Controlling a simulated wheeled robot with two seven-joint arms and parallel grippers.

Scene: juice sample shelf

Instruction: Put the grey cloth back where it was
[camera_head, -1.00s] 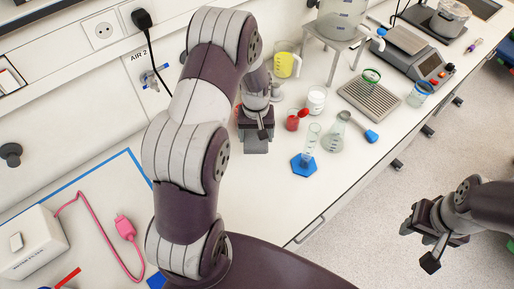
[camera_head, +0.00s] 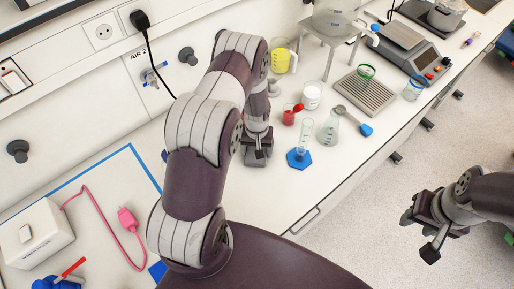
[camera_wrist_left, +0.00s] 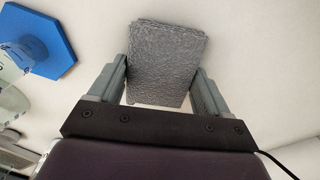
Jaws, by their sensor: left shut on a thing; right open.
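The grey cloth (camera_wrist_left: 167,55) is a small, textured, roughly rectangular piece. In the left wrist view it lies between the two fingers of my left gripper (camera_wrist_left: 161,82), which is shut on it. In the head view my left gripper (camera_head: 257,148) points down over the white bench, left of the blue-footed cylinder (camera_head: 304,142). The cloth is mostly hidden there, and I cannot tell whether it touches the bench. My right gripper (camera_head: 430,228) is open and empty, out over the floor at the right.
A yellow-filled jug (camera_head: 281,58) is behind. A white box (camera_head: 36,235) with a pink cable lies at left. Bare bench lies in front of the left gripper.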

